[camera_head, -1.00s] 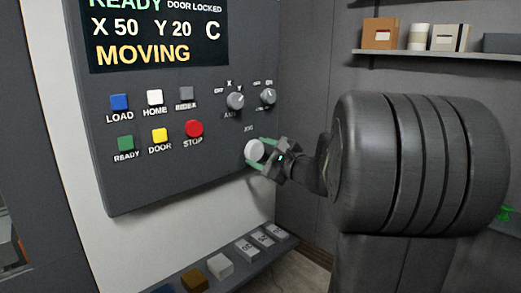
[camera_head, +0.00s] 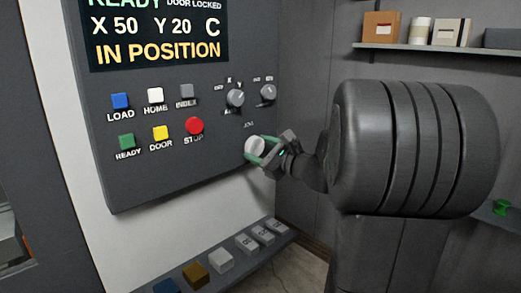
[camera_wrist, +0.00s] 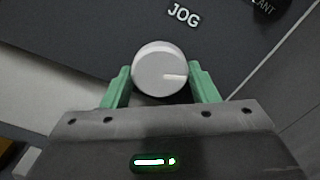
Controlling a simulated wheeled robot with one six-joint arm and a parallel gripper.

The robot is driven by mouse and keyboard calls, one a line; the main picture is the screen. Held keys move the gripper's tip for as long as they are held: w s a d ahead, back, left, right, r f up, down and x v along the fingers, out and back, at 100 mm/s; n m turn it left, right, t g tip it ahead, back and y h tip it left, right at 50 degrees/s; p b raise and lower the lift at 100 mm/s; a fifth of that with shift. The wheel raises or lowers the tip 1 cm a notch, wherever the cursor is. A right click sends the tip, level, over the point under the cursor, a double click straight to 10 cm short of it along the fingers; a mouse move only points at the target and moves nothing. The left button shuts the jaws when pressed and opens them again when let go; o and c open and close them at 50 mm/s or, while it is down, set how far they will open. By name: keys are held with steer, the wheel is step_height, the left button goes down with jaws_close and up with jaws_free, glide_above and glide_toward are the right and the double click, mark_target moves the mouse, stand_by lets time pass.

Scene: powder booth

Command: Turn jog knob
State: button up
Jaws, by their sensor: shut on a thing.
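The jog knob (camera_head: 255,147) is a round light-grey dial low on the right of the dark control panel (camera_head: 150,185). In the wrist view the jog knob (camera_wrist: 160,70) sits below the JOG label, its white mark pointing right. My gripper (camera_head: 262,151) comes from the right with its green fingers on either side of the knob. In the wrist view my gripper (camera_wrist: 161,85) is shut on it. The display (camera_head: 155,32) reads READY, DOOR LOCKED, X 50, Y 20, C and IN POSITION.
Two smaller knobs (camera_head: 235,98) sit above the jog knob. The red STOP button (camera_head: 194,125) and other coloured buttons are to its left. A lower ledge (camera_head: 240,262) holds several blocks. A wall shelf (camera_head: 440,52) with boxes is at the upper right.

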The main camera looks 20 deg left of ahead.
steer(key=o, duration=1)
steer(key=shift+c, duration=0.2)
steer(key=b+v, duration=0.2)
steer(key=v, duration=1.2)
steer(key=shift+b, duration=0.3)
steer(key=shift+a+f, duration=0.1)
